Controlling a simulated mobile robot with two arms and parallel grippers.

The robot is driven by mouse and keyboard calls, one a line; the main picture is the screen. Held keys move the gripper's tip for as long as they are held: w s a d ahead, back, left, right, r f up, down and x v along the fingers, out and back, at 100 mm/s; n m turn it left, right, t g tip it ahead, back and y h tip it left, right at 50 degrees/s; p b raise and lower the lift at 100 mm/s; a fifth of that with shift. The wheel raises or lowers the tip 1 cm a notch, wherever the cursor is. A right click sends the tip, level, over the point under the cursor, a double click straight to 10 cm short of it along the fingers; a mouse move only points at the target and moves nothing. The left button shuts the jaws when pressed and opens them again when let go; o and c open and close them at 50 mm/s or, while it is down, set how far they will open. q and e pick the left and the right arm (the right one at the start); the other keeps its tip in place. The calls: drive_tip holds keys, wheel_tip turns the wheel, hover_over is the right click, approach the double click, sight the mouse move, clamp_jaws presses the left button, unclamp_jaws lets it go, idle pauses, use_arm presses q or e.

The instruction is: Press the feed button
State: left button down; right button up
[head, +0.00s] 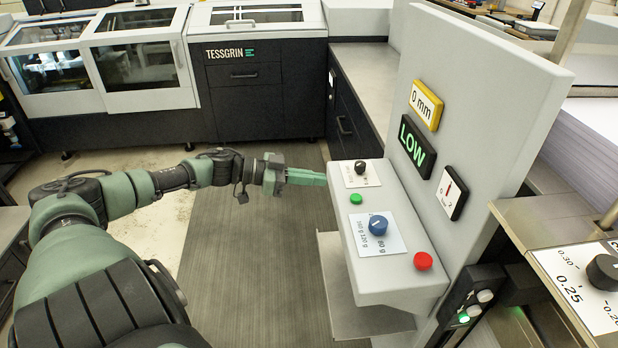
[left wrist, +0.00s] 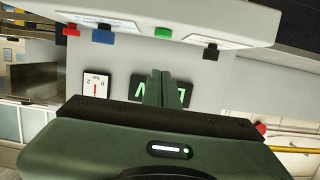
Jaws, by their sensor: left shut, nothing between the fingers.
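A green button (head: 355,198) sits on the sloped top of the grey control console (head: 385,290), between a black knob (head: 361,167) and a blue knob (head: 378,225). A red button (head: 423,261) is at the console's near end. No label naming a feed button is readable. My left gripper (head: 314,178) is shut and empty, its fingers pointing right, just left of the console's far end and apart from the green button. In the left wrist view, the shut fingers (left wrist: 160,88) partly hide the LOW display, with the green button (left wrist: 162,33) above them. My right gripper is not in view.
An upright panel behind the console carries a yellow "0 mm" sign (head: 426,105), a green LOW display (head: 417,146) and a gauge (head: 452,192). A TESSGRIN machine (head: 256,60) stands at the back. Floor left of the console is clear.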

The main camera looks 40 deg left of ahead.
use_arm(q)
drive_tip(key=shift+s+a+r, duration=0.25)
drive_tip(key=shift+s+a, duration=0.2)
drive_tip(key=shift+s, duration=0.05)
idle(0.3)
drive_tip(key=s+a+f+n+y, duration=0.2)
drive_tip(key=a+f+y, duration=0.1)
drive_tip(key=f, duration=0.6)
drive_tip(key=s+a+f+n+t+y, duration=0.1)
drive_tip(key=s+a+f+n+y, duration=0.15)
drive_tip(key=f, duration=0.75)
drive_tip(key=s+a+f+n+y, duration=0.2)
drive_tip(key=s+a+f+y, duration=0.15)
drive_tip(key=f, duration=0.55)
drive_tip(key=s+d+f+g+y, duration=0.25)
drive_tip(key=s+f, duration=0.35)
drive_tip(key=f, duration=0.5)
drive_tip(key=s+d+f+g, duration=0.5)
drive_tip(key=s+d+f, duration=0.8)
drive_tip(key=s+f, duration=0.3)
drive_tip(key=s+d+f+g+h, duration=0.1)
drive_tip(key=s+d+f+g, duration=0.1)
drive_tip(key=s+d, duration=0.5)
drive_tip(key=s+d+f+m+g, duration=0.1)
drive_tip(key=s+d+f+g, duration=0.1)
drive_tip(key=s+d, duration=0.5)
drive_tip(key=shift+d+f+h, duration=0.35)
drive_tip(key=shift+d+f, duration=0.45)
drive_tip(key=shift+d, duration=0.2)
